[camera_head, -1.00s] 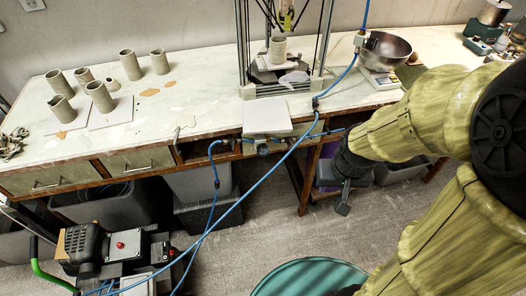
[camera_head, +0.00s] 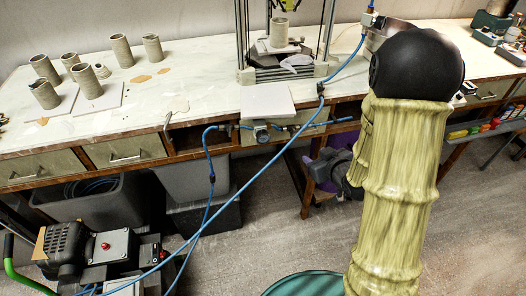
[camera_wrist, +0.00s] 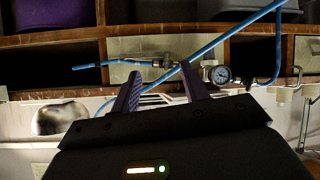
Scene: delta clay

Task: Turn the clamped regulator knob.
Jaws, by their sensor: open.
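The regulator (camera_head: 261,135), with a round gauge, is fixed at the bench's front edge below a pale plate. Its gauge (camera_wrist: 221,75) also shows in the wrist view, just right of my right finger; that view appears upside down. Small metal fittings sit along the line beside the gauge. I cannot clearly tell which part is the knob. My gripper (camera_wrist: 160,72) is open with nothing between its dark purple fingers, apart from the regulator. In the head view its dark end (camera_head: 328,166) is right of and below the regulator, partly hidden by my arm.
A blue hose (camera_head: 250,178) runs diagonally in front of the bench to the compressor (camera_head: 112,245). A pale plate (camera_head: 266,100) overhangs the regulator. Grey bins (camera_head: 200,180) stand under the bench. Clay cylinders (camera_head: 122,50) and a delta printer (camera_head: 285,72) stand on top.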

